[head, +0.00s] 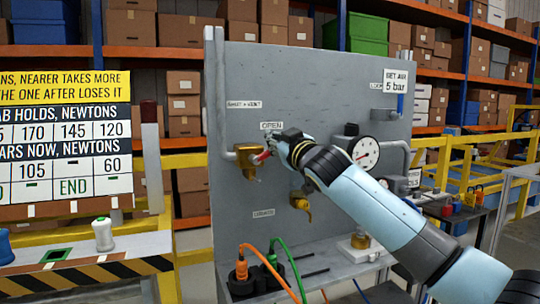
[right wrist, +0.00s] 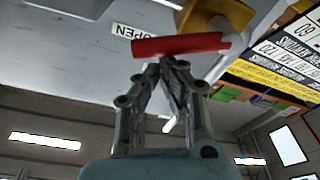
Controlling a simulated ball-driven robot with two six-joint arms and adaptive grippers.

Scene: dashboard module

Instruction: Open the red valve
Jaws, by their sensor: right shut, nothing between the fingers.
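The red valve handle (head: 261,157) sits on a brass valve body (head: 246,162) on the left part of the grey panel, below an OPEN label (head: 271,126). In the right wrist view the red handle (right wrist: 178,45) lies across the picture, with the brass body (right wrist: 215,14) behind it. My right gripper (head: 271,149) is at the handle, and its arm comes in from the lower right. Its fingers (right wrist: 165,66) are shut and empty, with the tips right at the handle; I cannot tell whether they touch it. My left gripper is not in view.
A lower brass valve (head: 301,204) sits under my forearm. Orange and green hoses (head: 283,262) rise at the panel's foot. A yellow-railed bench with a sign stands left.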

